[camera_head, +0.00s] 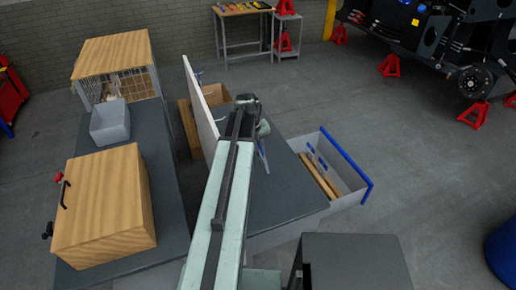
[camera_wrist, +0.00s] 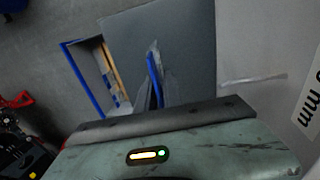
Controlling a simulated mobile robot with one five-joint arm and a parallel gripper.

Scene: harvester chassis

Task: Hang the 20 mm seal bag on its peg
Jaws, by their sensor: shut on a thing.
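A clear bag with a blue strip (camera_wrist: 153,72) hangs from my gripper (camera_wrist: 148,98) in the wrist view. In the head view the bag (camera_head: 263,158) shows as a thin bluish strip below my gripper (camera_head: 262,130), over the dark worktop. My gripper is shut on it; the fingers are mostly hidden. The bag's size label cannot be read. A white upright board (camera_head: 201,108) stands left of my gripper. In the wrist view the board (camera_wrist: 295,55) is at the right, with "mm" lettering. A thin pale peg (camera_wrist: 252,79) sticks out from it, apart from the bag.
An open drawer with blue edges (camera_head: 348,160) is right of the dark worktop (camera_head: 285,195). At the left, a wooden box (camera_head: 105,205), a grey bin (camera_head: 110,122) and a wood-topped cage (camera_head: 112,55) stand on another bench. Free floor lies at the right.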

